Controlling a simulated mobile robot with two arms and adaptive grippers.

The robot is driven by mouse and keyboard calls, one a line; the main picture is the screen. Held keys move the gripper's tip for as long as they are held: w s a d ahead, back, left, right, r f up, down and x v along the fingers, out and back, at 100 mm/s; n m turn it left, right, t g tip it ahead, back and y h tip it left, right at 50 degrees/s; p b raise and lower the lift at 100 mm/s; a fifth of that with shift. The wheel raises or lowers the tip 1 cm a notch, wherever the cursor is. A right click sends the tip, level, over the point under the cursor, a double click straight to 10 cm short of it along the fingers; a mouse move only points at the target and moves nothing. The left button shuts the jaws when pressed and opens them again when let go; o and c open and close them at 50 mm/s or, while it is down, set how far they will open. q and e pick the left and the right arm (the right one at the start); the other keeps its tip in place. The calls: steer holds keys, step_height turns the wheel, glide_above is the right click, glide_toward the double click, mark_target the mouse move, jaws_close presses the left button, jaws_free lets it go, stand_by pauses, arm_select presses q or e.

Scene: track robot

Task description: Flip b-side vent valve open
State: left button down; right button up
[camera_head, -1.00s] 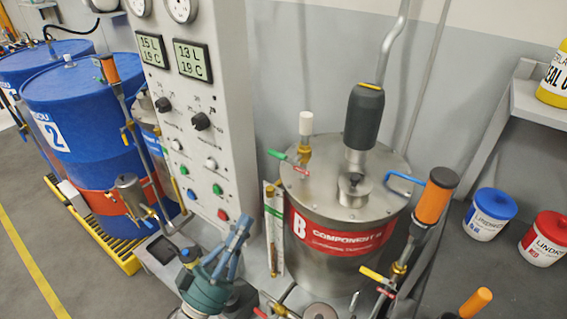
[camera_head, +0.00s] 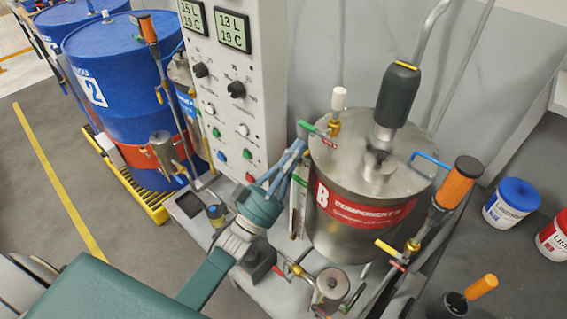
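The B component tank (camera_head: 345,228) is a steel drum with a red label, right of the control panel. On its lid, at the left, stands a small brass valve (camera_head: 333,127) with a white cap and a lever handle, green at its left end (camera_head: 306,126) and red toward the valve. I take this to be the b-side vent valve. My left gripper (camera_head: 299,150), with blue-grey fingers, points up beside the tank's left side, its tips just below and left of the green handle end. I cannot tell whether it touches the handle or how far its fingers are apart. My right gripper is not in view.
A tall grey control panel (camera_head: 235,115) stands close behind and left of my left gripper. Orange-handled fittings (camera_head: 457,182) and a blue lever (camera_head: 430,160) are at the tank's right. Blue drums (camera_head: 115,90) stand at the left. Brass pipework (camera_head: 300,270) lies below the tank.

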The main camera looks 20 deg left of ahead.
mark_target(311, 129)
arm_select(q)
steer(key=shift+p+x, duration=0.3)
steer(key=shift+x, duration=1.05)
